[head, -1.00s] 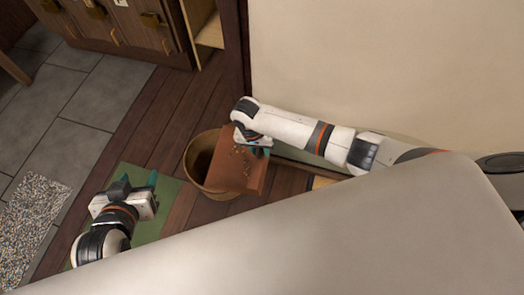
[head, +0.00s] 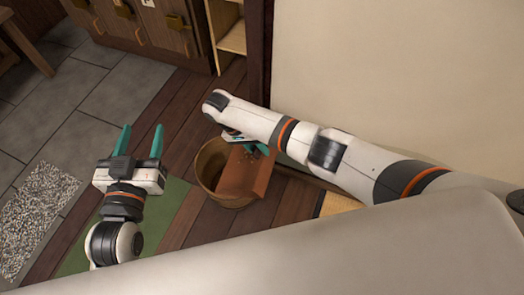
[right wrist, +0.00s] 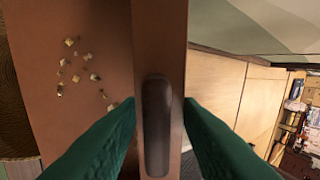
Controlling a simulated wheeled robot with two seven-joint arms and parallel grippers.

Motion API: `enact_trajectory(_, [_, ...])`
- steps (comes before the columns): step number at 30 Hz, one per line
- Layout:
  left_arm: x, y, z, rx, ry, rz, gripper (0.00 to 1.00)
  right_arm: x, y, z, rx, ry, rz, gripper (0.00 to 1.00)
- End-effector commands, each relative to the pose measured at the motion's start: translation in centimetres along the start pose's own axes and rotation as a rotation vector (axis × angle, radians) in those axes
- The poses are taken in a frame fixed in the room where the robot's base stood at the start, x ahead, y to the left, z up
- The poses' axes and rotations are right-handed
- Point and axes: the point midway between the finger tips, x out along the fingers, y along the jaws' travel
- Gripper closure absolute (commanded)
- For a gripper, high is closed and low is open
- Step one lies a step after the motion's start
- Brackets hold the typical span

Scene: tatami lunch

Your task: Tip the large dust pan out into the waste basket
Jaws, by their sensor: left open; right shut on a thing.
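The large dust pan (head: 247,176) is reddish brown and hangs over the right part of the waste basket's mouth, apparently tilted. In the right wrist view its pan face (right wrist: 75,35) bears several pale crumbs (right wrist: 83,62). My right gripper (head: 257,147) is shut on its dark handle (right wrist: 157,125), with a green finger on each side. The waste basket (head: 208,172) is a round tan bin on the floor, partly covered by the pan; its contents cannot be told. My left gripper (head: 140,142) is open and empty, left of the basket.
A green mat (head: 170,205) lies left of the basket on the dark plank floor. A wooden cabinet (head: 150,35) and an open shelf (head: 230,38) stand at the back. A pale wall (head: 390,85) rises beside my right arm. A speckled rug (head: 38,215) lies at the far left.

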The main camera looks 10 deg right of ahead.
Motion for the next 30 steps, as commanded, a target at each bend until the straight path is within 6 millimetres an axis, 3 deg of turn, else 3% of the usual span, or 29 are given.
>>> enact_trajectory(18, [-1.1,-1.1,6.8,-0.013,-0.476,-0.026,0.47,-1.7,1.2,0.1,0.001,0.000,-0.120,0.91])
enact_trajectory(30, [-2.0,-1.2,8.5,-0.018,-0.595,-0.031,0.47,-2.4,1.4,0.0,0.000,0.000,-0.157,0.91])
